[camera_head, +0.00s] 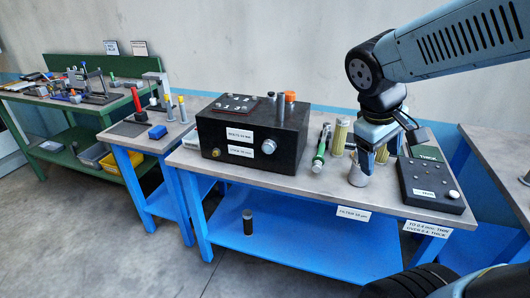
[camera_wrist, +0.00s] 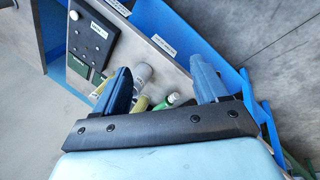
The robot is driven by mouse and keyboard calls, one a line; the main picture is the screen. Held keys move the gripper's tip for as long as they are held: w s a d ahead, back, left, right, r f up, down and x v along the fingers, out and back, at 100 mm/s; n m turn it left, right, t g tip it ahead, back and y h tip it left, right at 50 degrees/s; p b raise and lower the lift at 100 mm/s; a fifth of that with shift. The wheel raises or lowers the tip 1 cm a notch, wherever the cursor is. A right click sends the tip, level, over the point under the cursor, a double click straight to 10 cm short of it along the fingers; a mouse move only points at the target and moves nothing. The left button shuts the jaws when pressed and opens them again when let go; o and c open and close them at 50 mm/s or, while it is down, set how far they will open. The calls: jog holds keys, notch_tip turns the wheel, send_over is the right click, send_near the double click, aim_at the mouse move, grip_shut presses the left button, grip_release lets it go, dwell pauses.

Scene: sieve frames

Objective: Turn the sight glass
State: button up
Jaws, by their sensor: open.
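A short pale grey cylinder (camera_head: 358,176) stands upright near the front edge of the workbench; it also shows in the wrist view (camera_wrist: 144,74). It may be the sight glass, but I cannot tell for sure. My gripper (camera_head: 368,158) points down right above and behind it. In the wrist view my gripper (camera_wrist: 160,70) has its two blue fingers wide apart, nothing clamped between them. The cylinder appears in the gap, nearer the left finger. A green tool with a pale end (camera_head: 320,150) lies left of it; its end shows in the wrist view (camera_wrist: 173,98).
A yellowish clear cylinder (camera_head: 340,138) stands behind. A black box (camera_head: 254,132) with labels fills the bench's left part. A black panel with a white knob (camera_head: 430,187) and a green box (camera_head: 424,146) sit right. The bench front edge (camera_head: 300,188) is close.

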jog(key=w+a+f+n+h, duration=0.1)
jog(key=w+f+n+h, duration=0.35)
jog(key=w+n, duration=0.2)
jog(key=n+t+y, duration=0.2)
jog(key=n+t, duration=1.3)
jog(key=n, duration=0.8)
send_near(267, 150)
jog(key=shift+m, duration=0.25)
jog(key=x, duration=0.9)
jog(key=shift+s, duration=0.1)
jog(key=c, duration=1.1)
